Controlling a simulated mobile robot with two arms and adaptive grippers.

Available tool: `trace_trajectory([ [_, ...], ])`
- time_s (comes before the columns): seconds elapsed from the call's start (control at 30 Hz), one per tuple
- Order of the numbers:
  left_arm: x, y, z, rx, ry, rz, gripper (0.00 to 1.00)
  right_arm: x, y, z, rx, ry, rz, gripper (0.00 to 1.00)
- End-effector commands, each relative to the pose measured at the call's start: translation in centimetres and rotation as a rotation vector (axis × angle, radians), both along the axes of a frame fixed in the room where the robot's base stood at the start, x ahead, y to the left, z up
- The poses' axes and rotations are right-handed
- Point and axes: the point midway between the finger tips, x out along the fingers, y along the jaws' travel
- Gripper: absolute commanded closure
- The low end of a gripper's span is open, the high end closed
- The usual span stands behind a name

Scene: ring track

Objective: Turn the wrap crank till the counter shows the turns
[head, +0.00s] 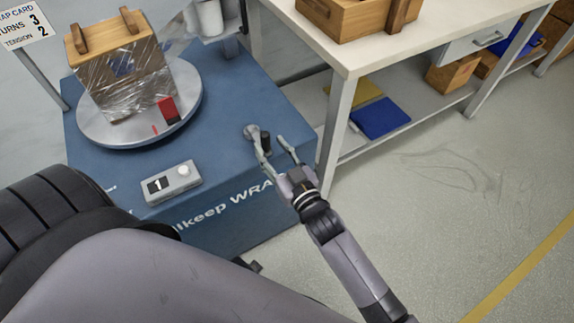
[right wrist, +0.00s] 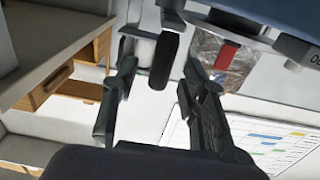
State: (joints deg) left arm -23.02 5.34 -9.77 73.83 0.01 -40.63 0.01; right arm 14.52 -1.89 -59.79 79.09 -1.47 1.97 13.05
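The wrap crank (head: 251,132) sits on top of the blue wrapping machine (head: 228,165), with a dark upright handle (head: 266,142). My right gripper (head: 278,151) is open at the handle. In the right wrist view the dark handle (right wrist: 163,62) shows between the two parted fingers of the gripper (right wrist: 158,90), beyond their middle, with gaps on both sides. The counter box (head: 181,191) has a display (head: 158,185) reading 1 and a pale knob. The wrap card (head: 25,24) at top left reads turns 3, tension 2. My left gripper is out of view.
A film-wrapped wooden crate (head: 122,78) with a red patch stands on the round turntable (head: 187,92). A workbench (head: 340,50) with a wooden box (head: 352,18) stands close right of the machine. A blue folder (head: 381,118) lies on its lower shelf. Floor at right is clear.

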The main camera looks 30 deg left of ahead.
Motion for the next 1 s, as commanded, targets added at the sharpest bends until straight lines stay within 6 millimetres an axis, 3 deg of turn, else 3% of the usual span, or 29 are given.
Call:
trace_trajectory([
  [0.2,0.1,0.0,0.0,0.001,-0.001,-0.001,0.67,-2.5,-4.2,-0.1,-0.002,0.001,-0.001,0.6],
  [0.4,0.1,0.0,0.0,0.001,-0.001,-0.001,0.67,-3.9,-6.6,-0.1,-0.001,0.0,-0.001,0.6],
  [1.0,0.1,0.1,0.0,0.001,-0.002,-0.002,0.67,-4.3,-7.3,0.0,-0.001,-0.001,-0.001,0.6],
])
